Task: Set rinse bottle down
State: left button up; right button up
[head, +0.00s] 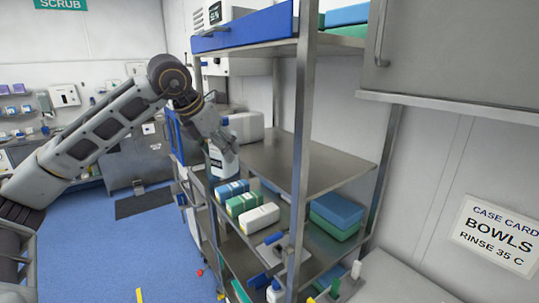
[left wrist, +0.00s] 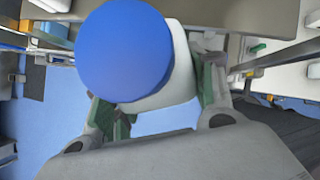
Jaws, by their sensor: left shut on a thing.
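The rinse bottle, white with a dark label (head: 224,166), hangs in my left gripper (head: 217,143) at the left side of the metal shelf rack. In the left wrist view its round blue cap (left wrist: 125,50) faces the camera, and part of its white body (left wrist: 172,88) shows. The gripper's green-padded fingers (left wrist: 160,100) are shut around the bottle, one on each side. Blue floor shows past the fingers. The bottle's base is hard to make out in the head view, so I cannot tell whether it touches anything. My right gripper is not in view.
The rack's middle shelf (head: 310,160) has a broad bare area, with a grey-white container (head: 245,127) at its back left. Blue, green and white boxes (head: 243,203) sit on the level below. A steel post (head: 302,130) stands in front. A card reading "BOWLS RINSE 35 C" (head: 497,236) hangs right.

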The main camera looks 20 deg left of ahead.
pick_arm(q)
jog(key=shift+r, duration=0.1)
jog(key=w+d+p, duration=0.2)
jog(key=w+p, duration=0.2)
jog(key=w, duration=1)
dwell(0.5)
jog(key=w+p, duration=0.1)
jog(key=w, duration=0.3)
jog(key=shift+d+p, duration=0.2)
jog(key=shift+p, duration=0.15)
jog(key=shift+s+f, duration=0.1)
jog(key=shift+f, duration=0.65)
jog(key=shift+f, duration=0.1)
